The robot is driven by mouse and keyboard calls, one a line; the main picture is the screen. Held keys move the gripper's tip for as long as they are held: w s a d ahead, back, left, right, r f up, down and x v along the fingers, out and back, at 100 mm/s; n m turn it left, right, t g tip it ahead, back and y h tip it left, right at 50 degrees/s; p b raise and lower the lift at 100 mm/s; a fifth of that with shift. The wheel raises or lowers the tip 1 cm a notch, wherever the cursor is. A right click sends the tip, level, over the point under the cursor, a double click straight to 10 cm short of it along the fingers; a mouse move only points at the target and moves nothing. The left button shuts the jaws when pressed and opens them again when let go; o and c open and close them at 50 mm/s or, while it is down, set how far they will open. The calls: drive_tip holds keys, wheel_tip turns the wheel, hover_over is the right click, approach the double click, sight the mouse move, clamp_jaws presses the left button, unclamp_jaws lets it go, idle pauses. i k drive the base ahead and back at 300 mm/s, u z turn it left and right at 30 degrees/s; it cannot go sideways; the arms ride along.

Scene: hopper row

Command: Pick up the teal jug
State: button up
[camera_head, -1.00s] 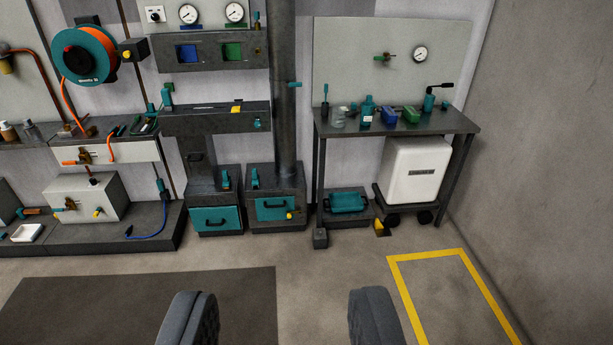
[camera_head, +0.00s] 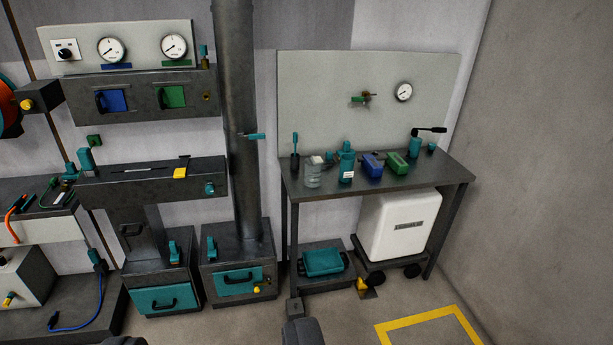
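The teal jug appears to be the upright teal vessel with a narrow top and a small white label (camera_head: 346,166), on the dark workbench (camera_head: 335,189) at the right. It stands between a clear glass jar (camera_head: 312,175) on its left and a blue box (camera_head: 372,166) on its right. My gripper (camera_head: 213,337) shows only as two dark finger tips at the bottom edge, spread wide apart with nothing visible between them. It is well short of the bench and lower in the picture than the jug.
A green box (camera_head: 396,163) and a teal device with a black lever (camera_head: 415,148) stand right of the jug. Below are a white bin (camera_head: 400,226) and a teal tray (camera_head: 324,262). A tall dark pipe (camera_head: 239,130) rises left of the bench. Some floor is clear.

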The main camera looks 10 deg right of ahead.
sight(346, 168)
drive_tip(key=i, duration=2.85)
drive_tip(key=z, duration=0.05)
